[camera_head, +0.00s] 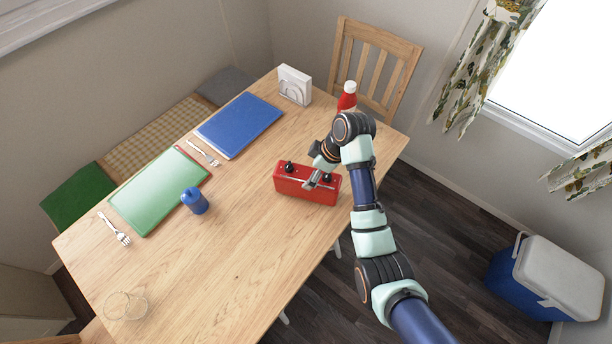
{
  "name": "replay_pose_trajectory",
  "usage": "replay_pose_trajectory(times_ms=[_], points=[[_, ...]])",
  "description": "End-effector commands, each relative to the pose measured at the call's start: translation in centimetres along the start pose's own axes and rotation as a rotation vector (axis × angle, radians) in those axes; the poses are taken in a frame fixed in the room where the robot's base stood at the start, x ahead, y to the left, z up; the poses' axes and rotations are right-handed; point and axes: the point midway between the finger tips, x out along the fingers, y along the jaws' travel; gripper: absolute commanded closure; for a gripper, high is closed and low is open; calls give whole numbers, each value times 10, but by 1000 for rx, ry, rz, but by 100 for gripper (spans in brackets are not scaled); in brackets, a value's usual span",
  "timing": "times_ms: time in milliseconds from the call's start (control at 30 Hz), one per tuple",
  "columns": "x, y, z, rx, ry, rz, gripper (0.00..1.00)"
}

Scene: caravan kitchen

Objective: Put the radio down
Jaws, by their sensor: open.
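The red radio (318,194) has dark knobs and a pale handle along its top. It appears to rest upright on the wooden table (236,240), near the table's right edge. My gripper (312,183) is at the top of the radio, by its handle, and is open. The fingers overlap the radio in the head view, so I cannot tell whether they touch it. Part of the radio's top is hidden behind my gripper.
A red bottle (347,98) and white napkin holder (295,85) stand at the far end. The table's near middle is clear.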

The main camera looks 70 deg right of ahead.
Motion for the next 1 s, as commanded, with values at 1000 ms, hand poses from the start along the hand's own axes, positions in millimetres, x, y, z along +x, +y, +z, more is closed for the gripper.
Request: replay_pose_trajectory(times_ms=[1000], points=[[-35,-56,-63,-16,44,76,5]])
